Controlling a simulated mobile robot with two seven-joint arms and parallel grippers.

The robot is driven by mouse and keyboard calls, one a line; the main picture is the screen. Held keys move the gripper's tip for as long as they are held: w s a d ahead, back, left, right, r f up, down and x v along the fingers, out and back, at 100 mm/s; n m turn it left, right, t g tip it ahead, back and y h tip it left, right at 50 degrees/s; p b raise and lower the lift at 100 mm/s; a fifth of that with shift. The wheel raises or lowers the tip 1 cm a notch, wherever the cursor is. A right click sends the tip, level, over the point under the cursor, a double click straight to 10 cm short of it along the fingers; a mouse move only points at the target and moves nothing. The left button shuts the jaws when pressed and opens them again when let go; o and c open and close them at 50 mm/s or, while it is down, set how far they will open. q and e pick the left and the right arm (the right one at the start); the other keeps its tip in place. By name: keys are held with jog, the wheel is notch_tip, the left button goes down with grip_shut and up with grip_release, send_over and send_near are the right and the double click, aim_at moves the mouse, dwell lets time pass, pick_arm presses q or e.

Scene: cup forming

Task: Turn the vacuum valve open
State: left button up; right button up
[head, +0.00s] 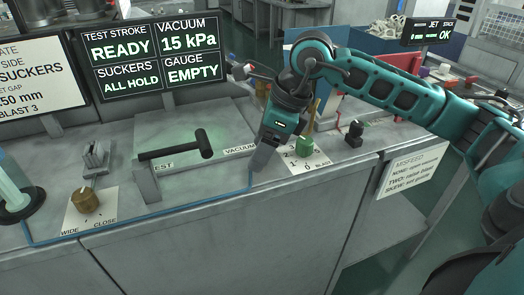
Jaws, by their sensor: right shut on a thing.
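My right gripper (262,158) points down at the front edge of the bench, just right of the "VACUUM" label (240,150). It is shut on the vacuum valve, which the fingers and wrist hide almost wholly. The valve's turn angle cannot be seen. A blue hose (250,182) runs along the bench front to this spot. The screen (158,57) reads "VACUUM 15 kPa", "TEST STROKE READY", "SUCKERS ALL HOLD" and "GAUGE EMPTY". My left gripper is not in view.
A black-handled test lever (203,143) stands left of the gripper. A green blast knob (304,146) is close on its right, with a black knob (354,133) beyond. A brass wide/close knob (86,201) and a grey slotted block (96,158) are at left.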

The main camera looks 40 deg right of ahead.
jog(key=m+t+h+b, duration=0.1)
jog(key=m, duration=0.2)
jog(key=shift+m+b, duration=0.3)
jog(key=shift+m, duration=0.1)
jog(key=shift+a+m+h+b, duration=0.1)
jog(key=shift+m+h+b, duration=0.3)
jog(key=shift+m, duration=0.5)
jog(key=shift+s+a+m+t+h, duration=0.1)
jog(key=shift+m+t+h, duration=0.25)
jog(key=shift+m, duration=0.55)
jog(key=shift+m+h+b, duration=0.4)
jog(key=shift+m+h, duration=0.05)
jog(key=shift+m, duration=0.75)
jog(key=shift+m+h, duration=0.5)
jog(key=shift+m, duration=0.5)
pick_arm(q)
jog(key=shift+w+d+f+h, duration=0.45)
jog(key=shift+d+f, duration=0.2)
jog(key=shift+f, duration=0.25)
pick_arm(e)
jog(key=shift+a, duration=0.1)
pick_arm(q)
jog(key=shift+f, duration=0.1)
pick_arm(e)
jog(key=shift+m, duration=0.4)
jog(key=o, duration=1.1)
jog(key=shift+c, duration=0.2)
